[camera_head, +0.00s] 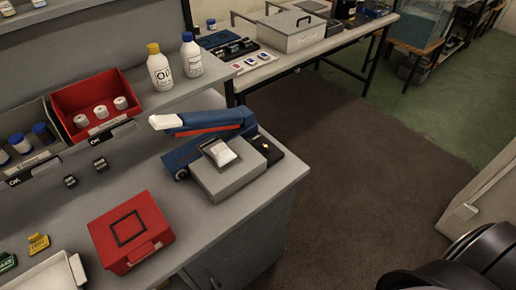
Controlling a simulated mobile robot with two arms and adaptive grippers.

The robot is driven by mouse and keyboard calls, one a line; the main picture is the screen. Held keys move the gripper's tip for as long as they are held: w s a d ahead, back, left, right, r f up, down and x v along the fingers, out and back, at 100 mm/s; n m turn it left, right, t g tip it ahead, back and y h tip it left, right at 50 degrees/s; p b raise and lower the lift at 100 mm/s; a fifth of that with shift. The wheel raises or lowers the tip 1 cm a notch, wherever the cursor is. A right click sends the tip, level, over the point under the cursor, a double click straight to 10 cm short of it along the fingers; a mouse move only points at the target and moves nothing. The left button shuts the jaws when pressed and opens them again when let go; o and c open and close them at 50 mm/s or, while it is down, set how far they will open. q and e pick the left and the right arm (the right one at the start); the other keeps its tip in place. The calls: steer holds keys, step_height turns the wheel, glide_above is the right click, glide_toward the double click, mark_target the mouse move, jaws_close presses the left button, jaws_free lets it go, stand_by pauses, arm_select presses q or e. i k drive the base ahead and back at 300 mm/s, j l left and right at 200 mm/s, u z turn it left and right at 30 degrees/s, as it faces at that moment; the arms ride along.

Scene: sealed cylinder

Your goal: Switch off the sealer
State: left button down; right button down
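The sealer (225,172) stands near the right end of the grey workbench. It has a grey base, a blue body and a blue lever arm (208,122) with a white end pointing left and a red strip along its side. The arm is raised above the base. A white tilted piece (219,152) in a dark frame sits on top of the base. A black panel (266,148) with a small yellow mark is on its right side. I cannot tell from the picture whether it is on. Neither gripper's fingers are in view, and nothing touches the sealer.
A red box (131,232) with a black square on its lid lies in front of the sealer. A red bin (94,97) holds white capped containers. Two white bottles (160,68) stand behind. Dark rounded parts, probably my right arm, fill the lower right. Floor (370,170) right of the bench is clear.

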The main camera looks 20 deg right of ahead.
mark_target(264, 146)
steer(key=z, duration=1.75)
steer(key=k+j, duration=0.4)
steer(key=k, duration=0.15)
